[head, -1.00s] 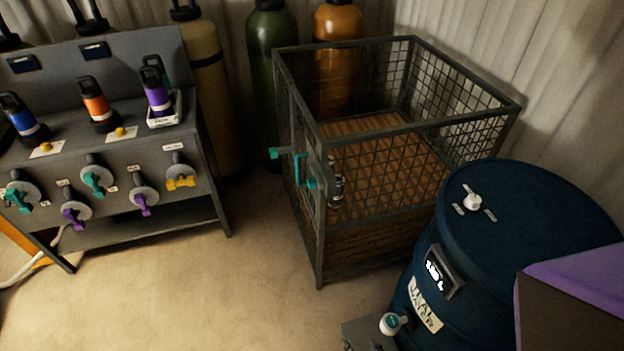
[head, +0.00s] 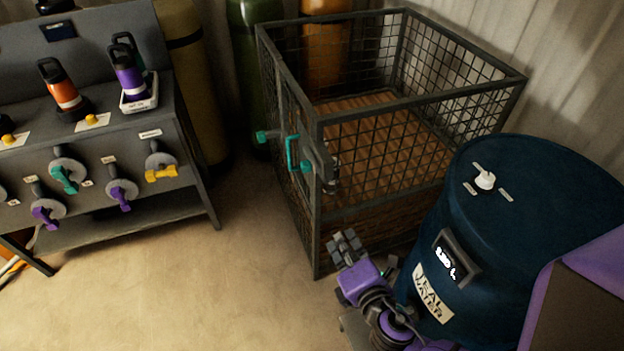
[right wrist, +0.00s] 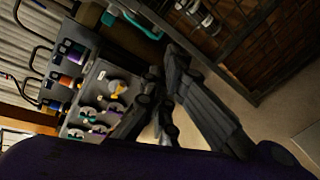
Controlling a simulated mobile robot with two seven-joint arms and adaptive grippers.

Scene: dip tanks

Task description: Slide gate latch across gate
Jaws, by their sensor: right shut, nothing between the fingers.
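The mesh cage (head: 318,235) stands right of centre in the head view, with its gate on the left side. The gate latch has a teal handle (head: 292,153) and a teal end (head: 268,136) at about mid-height. A grey metal fitting (head: 328,172) sits at the cage corner beside it. My right gripper (head: 342,243) is low in front of the cage corner, below the latch and apart from it, shut and empty. In the right wrist view, the fingers (right wrist: 164,68) point toward the cage, and a teal part (right wrist: 140,24) shows beyond them. My left gripper is not in view.
A blue drum (head: 530,215) stands close to the right of my right arm. A grey bench (head: 190,130) with bottles and coloured valves is at the left. Gas cylinders (head: 245,75) stand behind the cage. The floor (head: 215,285) between bench and cage is clear.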

